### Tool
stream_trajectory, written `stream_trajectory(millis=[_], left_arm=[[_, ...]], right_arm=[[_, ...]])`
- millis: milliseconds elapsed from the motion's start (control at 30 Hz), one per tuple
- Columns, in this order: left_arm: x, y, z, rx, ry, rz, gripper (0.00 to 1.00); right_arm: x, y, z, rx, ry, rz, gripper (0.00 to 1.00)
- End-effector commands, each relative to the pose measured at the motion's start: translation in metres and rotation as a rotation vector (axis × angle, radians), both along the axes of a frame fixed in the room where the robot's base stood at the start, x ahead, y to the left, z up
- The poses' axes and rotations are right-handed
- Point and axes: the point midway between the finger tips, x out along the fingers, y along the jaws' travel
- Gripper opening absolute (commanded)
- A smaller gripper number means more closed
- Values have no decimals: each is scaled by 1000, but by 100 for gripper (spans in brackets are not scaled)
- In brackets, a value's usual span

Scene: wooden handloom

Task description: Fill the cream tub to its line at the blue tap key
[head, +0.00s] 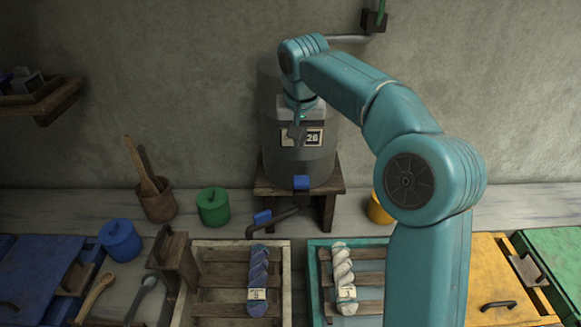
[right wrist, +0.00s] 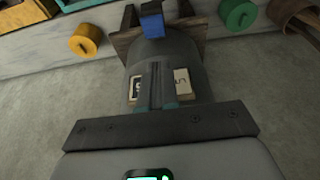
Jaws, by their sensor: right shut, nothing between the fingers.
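The cream tub (head: 197,307) stands at the front, a pale-rimmed box with wooden slats and a blue skein (head: 258,275) on them. Its line and any water in it cannot be made out. A blue key (head: 262,217) sits on a dark spout (head: 275,224) behind the tub's back rim. Another blue piece (head: 301,182) is low on the grey tank (head: 290,165); a blue piece also shows in the right wrist view (right wrist: 152,22). My right gripper (head: 297,133) is shut and empty, in front of the tank's number plate, above both blue pieces. My left gripper is out of view.
A teal tub (head: 318,300) with a white skein (head: 343,275) stands right of the cream one. Lidded blue (head: 120,240), green (head: 213,207) and yellow (head: 378,208) pots stand about. The tank rests on a wooden stand (head: 328,205). My right arm covers the right middle.

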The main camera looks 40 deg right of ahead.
Motion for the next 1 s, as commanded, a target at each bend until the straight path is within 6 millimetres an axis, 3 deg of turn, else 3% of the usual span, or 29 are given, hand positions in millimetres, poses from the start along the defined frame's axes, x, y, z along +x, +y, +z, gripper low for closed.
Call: stream_trajectory(millis=[100, 467, 1000], left_arm=[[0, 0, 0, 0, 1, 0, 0], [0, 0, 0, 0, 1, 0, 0], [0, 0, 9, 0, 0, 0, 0]], right_arm=[[-7, -4, 6, -3, 0, -15, 0], [-9, -5, 0, -2, 1, -13, 0], [17, -22, -99, -1, 5, -11, 0]])
